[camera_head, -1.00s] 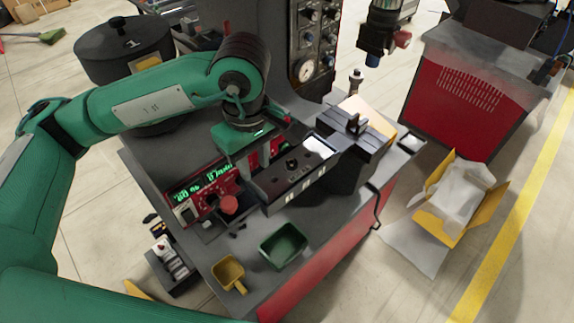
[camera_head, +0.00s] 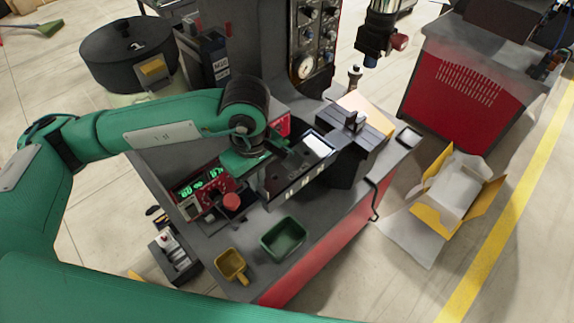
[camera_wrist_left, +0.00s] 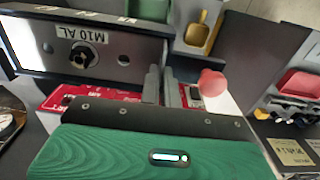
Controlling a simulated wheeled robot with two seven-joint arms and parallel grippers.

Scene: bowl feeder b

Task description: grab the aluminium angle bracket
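I cannot make out the aluminium angle bracket in either view. My left gripper (camera_head: 286,155) is beside the left end of a dark box with a screen on top (camera_head: 292,187), in the head view. Its fingers are small and partly hidden there. In the wrist view the two grey fingers (camera_wrist_left: 163,87) stand close together with a narrow gap. They are beside the dark box face labelled M10 AL (camera_wrist_left: 105,50). I see nothing clearly between them. My right gripper is not in view.
A red panel with green digits (camera_head: 202,190) and a red button (camera_head: 231,201) are near the gripper. A yellow scoop-like bin (camera_head: 230,263) and a green bin (camera_head: 284,238) stand at the front of the bench. A black round drum (camera_head: 128,52) stands behind my arm.

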